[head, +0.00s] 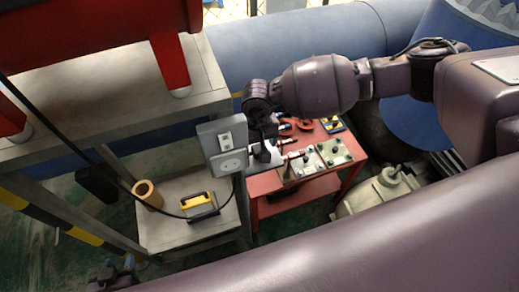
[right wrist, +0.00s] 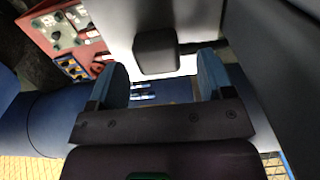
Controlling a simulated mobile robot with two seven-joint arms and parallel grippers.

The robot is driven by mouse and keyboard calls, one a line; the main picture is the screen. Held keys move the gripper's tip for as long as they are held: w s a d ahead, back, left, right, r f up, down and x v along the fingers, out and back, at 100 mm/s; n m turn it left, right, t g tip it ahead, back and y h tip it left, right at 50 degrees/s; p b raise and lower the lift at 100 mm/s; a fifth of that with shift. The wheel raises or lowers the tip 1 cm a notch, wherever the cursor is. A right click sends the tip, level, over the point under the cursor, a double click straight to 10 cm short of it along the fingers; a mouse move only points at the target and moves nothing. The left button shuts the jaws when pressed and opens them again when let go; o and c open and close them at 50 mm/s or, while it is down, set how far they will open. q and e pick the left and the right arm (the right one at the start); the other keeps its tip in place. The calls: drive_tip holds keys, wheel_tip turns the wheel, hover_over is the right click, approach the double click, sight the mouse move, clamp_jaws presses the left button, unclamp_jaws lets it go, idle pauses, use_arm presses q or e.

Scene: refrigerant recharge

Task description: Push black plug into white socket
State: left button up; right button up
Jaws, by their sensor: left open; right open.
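A grey panel (head: 212,138) with white socket faces stands upright at the table corner in the head view. The white socket (head: 231,163) with a round recess is its lower face. My right gripper (head: 263,135) is just right of the panel. In the right wrist view its two blue fingers (right wrist: 162,75) are open. The black plug (right wrist: 157,50) shows beyond and between them, against a pale surface, with its cord running right. I cannot tell whether the plug touches the socket. My left gripper (head: 118,274) is at the bottom left, partly cut off, open and away from the panel.
A black cable (head: 130,190) loops from the left towards the panel. A grey low shelf (head: 170,237) holds a yellow-black device (head: 199,204) and a tan roll (head: 148,194). Blue tanks (head: 280,45) lie beyond.

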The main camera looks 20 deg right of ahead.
drive_tip(key=shift+f, duration=0.55)
drive_tip(key=shift+c, duration=0.3)
drive_tip(key=c, duration=0.9)
drive_tip(key=shift+r, duration=0.1)
wheel_tip(320, 180, up, 28)
drive_tip(key=shift+d, duration=0.1)
drive_tip(key=s+d+f, duration=0.2)
drive_tip(key=d+f, duration=0.4)
drive_tip(key=f, duration=0.5)
drive_tip(key=shift+d+f, duration=0.35)
